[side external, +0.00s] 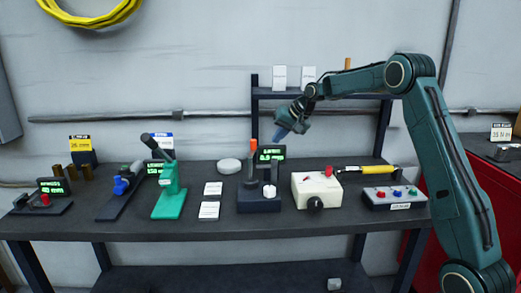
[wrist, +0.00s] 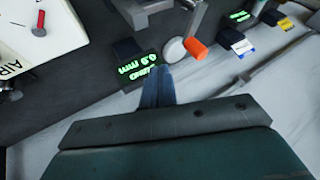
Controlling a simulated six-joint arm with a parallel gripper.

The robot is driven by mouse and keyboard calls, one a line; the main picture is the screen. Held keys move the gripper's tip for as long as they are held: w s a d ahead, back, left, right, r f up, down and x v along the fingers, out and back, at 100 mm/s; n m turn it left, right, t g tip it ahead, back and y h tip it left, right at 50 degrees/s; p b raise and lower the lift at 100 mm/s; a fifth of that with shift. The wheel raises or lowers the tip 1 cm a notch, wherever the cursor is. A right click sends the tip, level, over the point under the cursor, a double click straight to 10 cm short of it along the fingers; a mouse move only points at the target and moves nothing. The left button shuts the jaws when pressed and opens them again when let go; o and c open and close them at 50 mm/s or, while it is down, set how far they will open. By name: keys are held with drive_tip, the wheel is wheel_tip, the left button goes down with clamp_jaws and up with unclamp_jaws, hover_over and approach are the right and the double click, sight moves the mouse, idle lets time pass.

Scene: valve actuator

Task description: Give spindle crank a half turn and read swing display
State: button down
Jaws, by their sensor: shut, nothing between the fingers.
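A dark instrument (side external: 258,201) stands mid-bench, with an upright orange-topped handle (side external: 252,138) and a white knob (side external: 269,191). A black display (side external: 268,154) with green digits rises at its back; its small label is not legible. I cannot tell for sure that these are the spindle crank and swing display. In the wrist view the orange handle top (wrist: 195,48) and the green-lit display (wrist: 139,68), upside down, lie just beyond my fingertips. My gripper (side external: 279,134) is shut and empty, in the air above and right of the display. Its blue fingers (wrist: 157,72) are together.
A white box (side external: 318,188) with a red knob and a panel (side external: 394,197) with coloured buttons stand to the right. A green lever press (side external: 169,190), a blue-knobbed slide (side external: 122,188) and a smaller display (side external: 53,187) stand to the left. A shelf (side external: 320,94) is behind.

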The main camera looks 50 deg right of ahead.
drive_tip(key=shift+w+a+f, duration=0.2)
drive_tip(key=shift+w+a, duration=0.3)
drive_tip(key=shift+w, duration=0.15)
drive_tip(key=shift+w+a+f, duration=0.25)
drive_tip(key=shift+w+a, duration=0.2)
drive_tip(key=shift+w, duration=0.15)
drive_tip(key=shift+w+a+f, duration=0.2)
drive_tip(key=shift+w+a, duration=0.3)
drive_tip(key=shift+w, duration=0.15)
drive_tip(key=shift+w, duration=0.15)
drive_tip(key=shift+w, duration=1.05)
